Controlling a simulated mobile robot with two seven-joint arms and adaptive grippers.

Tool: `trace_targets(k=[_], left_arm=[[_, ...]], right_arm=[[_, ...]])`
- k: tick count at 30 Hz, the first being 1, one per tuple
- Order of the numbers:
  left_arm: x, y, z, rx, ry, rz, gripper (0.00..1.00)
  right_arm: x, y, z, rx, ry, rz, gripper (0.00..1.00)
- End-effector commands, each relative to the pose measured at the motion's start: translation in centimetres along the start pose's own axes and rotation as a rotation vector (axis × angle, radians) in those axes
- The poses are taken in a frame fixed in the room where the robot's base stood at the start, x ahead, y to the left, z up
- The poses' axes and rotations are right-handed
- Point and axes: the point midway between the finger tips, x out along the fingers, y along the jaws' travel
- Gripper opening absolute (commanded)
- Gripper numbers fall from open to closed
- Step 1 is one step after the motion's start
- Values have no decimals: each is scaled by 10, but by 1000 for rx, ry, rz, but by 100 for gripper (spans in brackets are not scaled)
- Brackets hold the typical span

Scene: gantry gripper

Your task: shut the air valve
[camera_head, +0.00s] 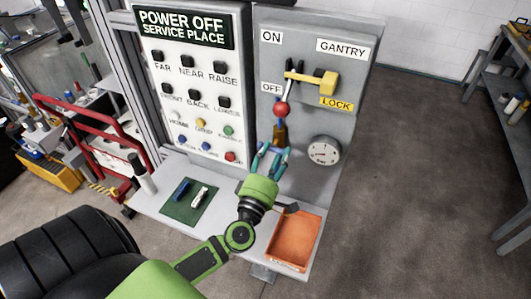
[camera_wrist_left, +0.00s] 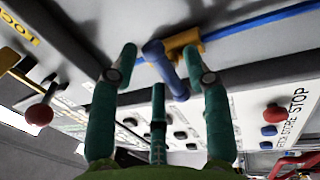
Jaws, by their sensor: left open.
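The air valve has a brass body (camera_wrist_left: 184,42) with a blue handle (camera_wrist_left: 166,70) and a blue pipe (camera_wrist_left: 258,20) in the left wrist view. In the head view its brass part (camera_head: 280,133) shows low on the grey panel, below the red knob. My left gripper (camera_head: 272,155) is open just in front of the valve, and its fingers partly cover it. In the left wrist view the blue handle lies between the two upper fingers of the left gripper (camera_wrist_left: 162,68). I cannot tell whether either finger touches it. My right gripper is not in view.
Above the valve are a red-knobbed lever (camera_head: 281,108) and a yellow lock handle (camera_head: 322,82). A round gauge (camera_head: 324,151) sits to the right. A button panel (camera_head: 194,85) is to the left. An orange tray (camera_head: 294,240) and green mat (camera_head: 188,203) lie on the shelf below.

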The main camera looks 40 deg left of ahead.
Motion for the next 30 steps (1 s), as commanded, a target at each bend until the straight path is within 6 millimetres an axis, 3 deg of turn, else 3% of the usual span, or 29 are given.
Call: trace_targets(k=[6,13,18,30], left_arm=[[-50,-2,0,1,-2,-8,48],[-88,-2,0,2,-2,-6,48],[-98,-2,0,2,-2,-4,48],[-99,-2,0,1,-2,-4,48]], right_arm=[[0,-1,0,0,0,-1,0],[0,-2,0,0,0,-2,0],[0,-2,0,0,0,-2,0],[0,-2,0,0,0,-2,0]])
